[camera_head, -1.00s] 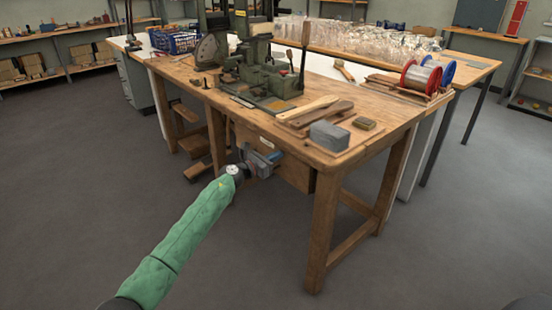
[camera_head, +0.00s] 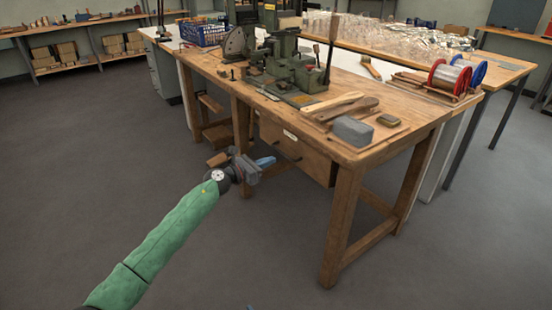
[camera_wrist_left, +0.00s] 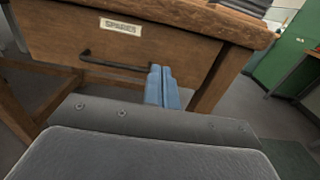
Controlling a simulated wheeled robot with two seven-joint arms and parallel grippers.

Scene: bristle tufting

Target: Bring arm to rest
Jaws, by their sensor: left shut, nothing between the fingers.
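My left arm (camera_head: 165,240), in a green sleeve, comes in from the lower left of the head view. Its gripper (camera_head: 266,162) is in front of the wooden workbench (camera_head: 410,115), below the top and near the drawer (camera_head: 296,150). The blue fingers are together, with nothing between them. In the left wrist view the shut fingers (camera_wrist_left: 162,88) show in front of the drawer with its dark handle (camera_wrist_left: 112,62) and a paper label (camera_wrist_left: 121,27). I cannot tell the exact gap to the drawer. My right gripper is not in view.
On the bench stand a green machine (camera_head: 290,65), wooden brush handles (camera_head: 340,107), a grey block (camera_head: 353,131) and red and blue spools (camera_head: 450,77). A bench leg (camera_head: 343,225) stands right of my gripper. The grey floor (camera_head: 60,190) at the left is clear.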

